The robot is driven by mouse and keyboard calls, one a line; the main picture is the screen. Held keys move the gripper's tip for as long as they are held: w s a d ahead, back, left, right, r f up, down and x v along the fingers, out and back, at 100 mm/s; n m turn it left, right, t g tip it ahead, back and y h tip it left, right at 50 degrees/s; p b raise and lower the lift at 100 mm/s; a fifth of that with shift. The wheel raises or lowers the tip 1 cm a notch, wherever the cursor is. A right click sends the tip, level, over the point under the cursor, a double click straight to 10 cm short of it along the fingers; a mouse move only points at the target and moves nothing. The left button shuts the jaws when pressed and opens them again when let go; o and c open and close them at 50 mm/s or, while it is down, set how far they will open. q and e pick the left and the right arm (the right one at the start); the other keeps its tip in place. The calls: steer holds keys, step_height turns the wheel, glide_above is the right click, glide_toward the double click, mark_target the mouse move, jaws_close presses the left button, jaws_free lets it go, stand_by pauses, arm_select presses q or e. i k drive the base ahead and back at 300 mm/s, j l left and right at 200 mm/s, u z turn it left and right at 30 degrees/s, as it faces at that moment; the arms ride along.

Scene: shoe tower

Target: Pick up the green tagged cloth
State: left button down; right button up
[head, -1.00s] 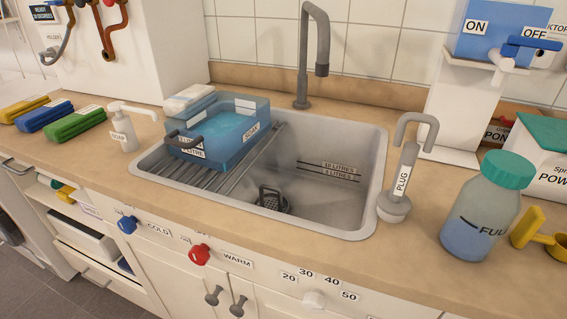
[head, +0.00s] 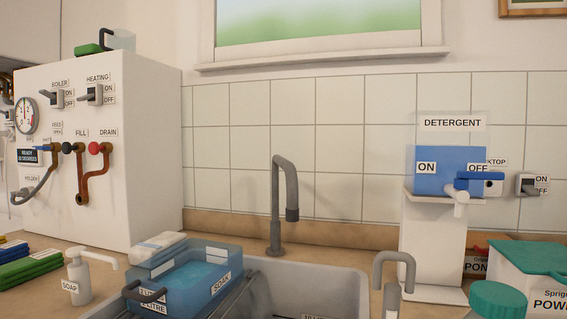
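The green folded cloth (head: 30,268) lies on the counter at the far left, its left end cut off by the picture edge. A small pale tag shows on its top. A blue folded cloth (head: 12,252) lies just behind it. Another green item (head: 88,49), which may be a cloth, lies on top of the white boiler cabinet beside a clear container. Neither of my grippers is in view.
A white soap pump (head: 78,280) stands right of the green cloth. A blue soak tub (head: 190,280) sits over the sink (head: 300,277), near the grey tap (head: 282,205). The boiler cabinet (head: 140,150) rises behind the cloths. A detergent dispenser (head: 432,235) stands at the right.

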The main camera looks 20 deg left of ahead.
mark_target(15, 273)
steer(key=u, duration=1.95)
